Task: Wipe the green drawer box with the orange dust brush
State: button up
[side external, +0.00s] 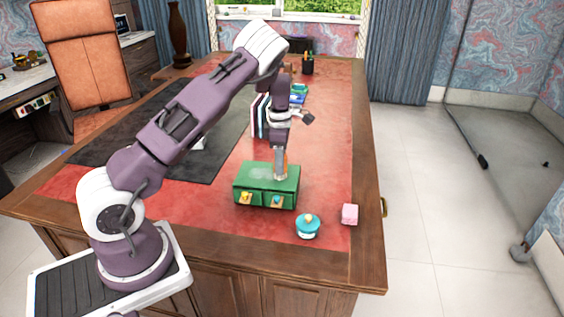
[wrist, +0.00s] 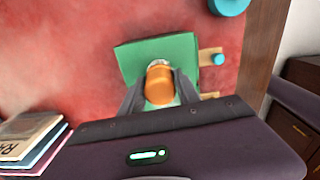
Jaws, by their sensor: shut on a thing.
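The green drawer box (side external: 262,177) stands on the red leather near the front of the desk, with two small drawers facing front, one with a yellow knob and one with a blue knob. A pale dusty patch shows on its top. In the wrist view the box (wrist: 190,48) lies beyond the fingers. My gripper (side external: 281,170) points down over the right part of the box top, shut on the orange dust brush (wrist: 160,84). The brush's lower end is at the box top; I cannot tell for sure whether it touches.
A teal pot with a lid (side external: 307,226) and a pink cube (side external: 350,214) stand to the right of the box. Upright books (side external: 260,115) stand behind it, with a pen cup (side external: 307,64) farther back.

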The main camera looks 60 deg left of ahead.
jog(key=shift+s+a, duration=3.4)
jog(key=shift+s, duration=0.15)
jog(key=shift+w, duration=0.35)
jog(key=shift+w+d, duration=3.75)
jog(key=shift+w, duration=0.25)
jog(key=shift+s+a, duration=1.95)
jog(key=shift+s, duration=0.15)
jog(key=shift+s+a, duration=1.95)
jog(key=shift+s, duration=0.15)
notch_tip(320, 180, up, 8)
